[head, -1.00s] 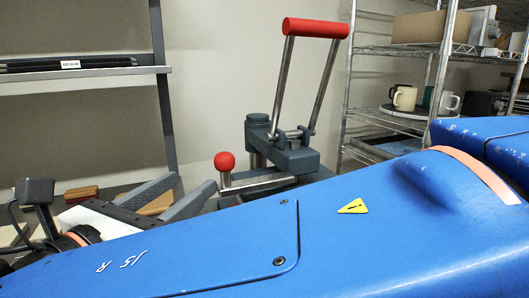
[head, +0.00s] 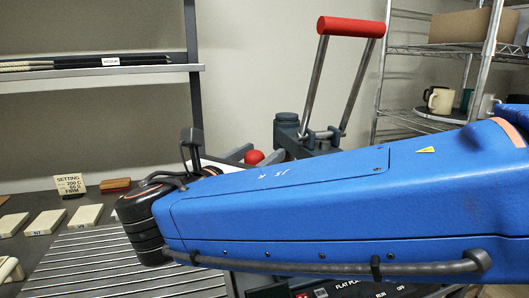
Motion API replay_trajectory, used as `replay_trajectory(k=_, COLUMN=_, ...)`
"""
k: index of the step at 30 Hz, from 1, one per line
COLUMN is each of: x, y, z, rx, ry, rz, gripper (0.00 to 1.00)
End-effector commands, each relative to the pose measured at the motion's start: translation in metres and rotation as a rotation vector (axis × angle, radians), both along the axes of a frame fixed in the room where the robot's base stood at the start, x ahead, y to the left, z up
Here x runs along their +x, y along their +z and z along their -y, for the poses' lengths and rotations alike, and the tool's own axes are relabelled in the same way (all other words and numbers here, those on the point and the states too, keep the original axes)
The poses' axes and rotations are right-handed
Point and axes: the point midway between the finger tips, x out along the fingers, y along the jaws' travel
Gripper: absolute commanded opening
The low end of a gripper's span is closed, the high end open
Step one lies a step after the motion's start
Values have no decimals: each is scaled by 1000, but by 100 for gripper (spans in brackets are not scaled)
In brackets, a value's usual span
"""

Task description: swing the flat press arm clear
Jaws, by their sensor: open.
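The press stands at the middle behind my blue arm, with a dark grey post (head: 287,119) and head. Its long red handle (head: 350,27) is raised on two steel rods. The red ball knob (head: 253,157) of the press arm just shows above my arm; most of the press arm is hidden. My gripper (head: 240,153) is open, with a grey finger showing beside the knob. The rest of the fingers are behind my arm, so I cannot tell whether they touch the knob or straddle it.
A slatted metal surface (head: 90,268) lies at front left. A wall shelf (head: 100,78) is at upper left. A wire rack (head: 420,50) with mugs (head: 440,100) is at right.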

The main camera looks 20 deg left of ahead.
Motion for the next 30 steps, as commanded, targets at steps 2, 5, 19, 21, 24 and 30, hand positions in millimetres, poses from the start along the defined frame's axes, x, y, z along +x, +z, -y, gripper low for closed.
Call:
replay_trajectory(k=2, x=8, y=0, z=2, rx=0, ry=-2, rz=1, gripper=51)
replay_trajectory(k=5, x=14, y=0, z=4, rx=0, ry=-1, rz=1, gripper=51)
replay_trajectory(k=19, x=18, y=0, z=4, rx=0, ry=0, rz=0, gripper=32)
replay_trajectory(k=21, x=18, y=0, z=4, rx=0, ry=0, rz=0, gripper=15)
replay_trajectory(k=24, x=18, y=0, z=4, rx=0, ry=0, rz=0, gripper=0)
replay_trajectory(k=30, x=18, y=1, z=8, rx=1, ry=6, rz=0, gripper=0)
